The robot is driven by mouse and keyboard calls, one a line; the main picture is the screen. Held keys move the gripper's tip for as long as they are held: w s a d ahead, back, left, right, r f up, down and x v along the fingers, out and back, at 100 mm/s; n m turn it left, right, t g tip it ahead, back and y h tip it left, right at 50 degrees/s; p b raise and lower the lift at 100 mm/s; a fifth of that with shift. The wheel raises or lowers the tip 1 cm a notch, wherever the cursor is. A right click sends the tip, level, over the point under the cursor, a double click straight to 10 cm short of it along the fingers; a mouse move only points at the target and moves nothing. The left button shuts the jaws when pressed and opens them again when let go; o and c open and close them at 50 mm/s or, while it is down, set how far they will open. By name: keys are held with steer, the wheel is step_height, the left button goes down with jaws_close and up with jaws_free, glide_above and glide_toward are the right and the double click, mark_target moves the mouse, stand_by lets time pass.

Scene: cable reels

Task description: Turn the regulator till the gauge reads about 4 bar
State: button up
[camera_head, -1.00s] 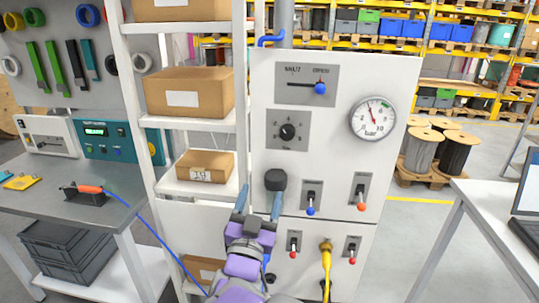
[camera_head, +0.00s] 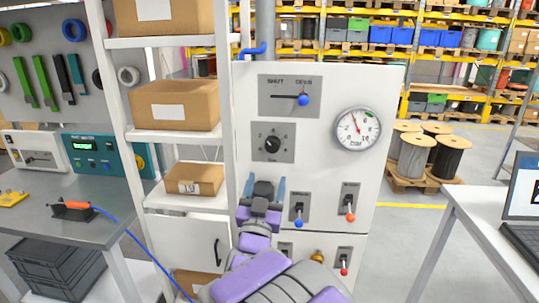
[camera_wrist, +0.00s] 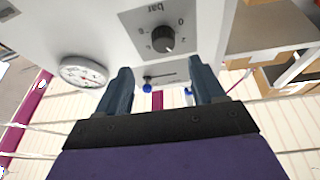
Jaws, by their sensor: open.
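The regulator seems to be the black round knob (camera_head: 272,144) on a grey plate marked "bar" in the wrist view (camera_wrist: 163,39). The gauge (camera_head: 357,129) is at its upper right; its red needle points up and slightly left, the figures too small to read surely. The gauge shows upside down in the wrist view (camera_wrist: 83,72). My gripper (camera_head: 266,186) is open, below the regulator and apart from it.
A slider with a blue knob (camera_head: 303,99) is above the regulator. Several toggle levers, one blue-tipped (camera_head: 299,223) and one red-tipped (camera_head: 350,217), sit to the lower right. White shelves with boxes (camera_head: 175,105) stand close on the left. A table (camera_head: 480,215) is at right.

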mark_target(269, 151)
steer(key=x, duration=0.2)
steer(key=a+b+x, duration=0.1)
steer(key=x, duration=0.5)
steer(key=shift+w+a+f, duration=0.1)
steer(key=shift+w+a, duration=0.15)
steer(key=shift+a, duration=0.05)
steer(key=shift+w+d+r, duration=0.25)
steer(key=shift+w+r, duration=0.15)
steer(key=shift+r, duration=0.05)
steer(key=shift+w+d, duration=0.6)
steer(key=shift+d, duration=0.05)
steer(key=shift+s+d+r, duration=0.1)
steer(key=shift+a, duration=0.7)
steer(key=c, duration=0.3)
steer(key=shift+c, duration=0.8)
steer(key=shift+d, duration=0.3)
steer(key=c, duration=0.3)
steer(key=shift+a, duration=0.1)
steer(key=shift+c, duration=1.4)
